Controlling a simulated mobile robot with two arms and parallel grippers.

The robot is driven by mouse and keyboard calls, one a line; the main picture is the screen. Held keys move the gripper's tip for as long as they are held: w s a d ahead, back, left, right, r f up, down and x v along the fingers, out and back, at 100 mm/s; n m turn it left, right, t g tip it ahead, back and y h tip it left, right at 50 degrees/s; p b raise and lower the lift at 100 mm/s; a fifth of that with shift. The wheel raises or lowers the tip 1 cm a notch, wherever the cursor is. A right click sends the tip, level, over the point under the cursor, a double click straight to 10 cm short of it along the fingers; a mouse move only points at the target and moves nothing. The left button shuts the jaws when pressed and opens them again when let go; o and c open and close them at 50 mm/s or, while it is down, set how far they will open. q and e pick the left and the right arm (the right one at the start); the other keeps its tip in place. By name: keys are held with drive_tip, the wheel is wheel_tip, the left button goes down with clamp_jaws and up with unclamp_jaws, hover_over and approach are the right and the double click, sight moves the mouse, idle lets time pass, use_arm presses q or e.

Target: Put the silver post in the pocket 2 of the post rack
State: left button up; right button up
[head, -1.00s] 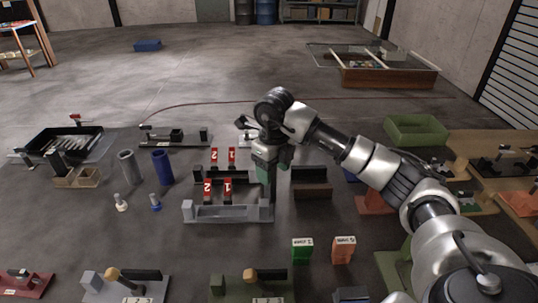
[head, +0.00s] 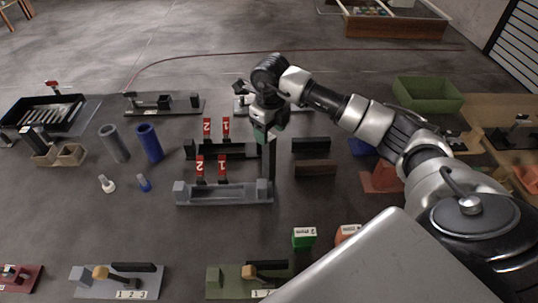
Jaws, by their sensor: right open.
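A grey rack (head: 223,196) with red tags 2 and 1 stands on the floor at centre. A dark rack (head: 235,151), also with red tags 2 and 1, stands just behind it. I cannot tell for sure which is the post rack. I cannot single out the silver post with certainty; a grey upright cylinder (head: 115,143) stands at left beside a blue cylinder (head: 149,142). My right gripper (head: 264,137) is open, pointing down above the right end of the racks. A dark upright bar shows just below it. My left gripper is out of view.
A black tray of silver rods (head: 52,112) is at far left. Two small pegs, one white (head: 107,184) and one blue (head: 144,183), stand in front of the cylinders. Dark blocks (head: 315,168) lie right of the racks. A green bin (head: 428,94) is at back right.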

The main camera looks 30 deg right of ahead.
sight(269, 158)
drive_tip(key=shift+f+p, duration=0.3)
drive_tip(key=shift+f, duration=0.1)
wheel_tip(269, 158, down, 4)
drive_tip(key=shift+w+a+f+p, duration=0.15)
drive_tip(key=shift+f+p, duration=0.1)
drive_tip(key=shift+p, duration=0.55)
clamp_jaws()
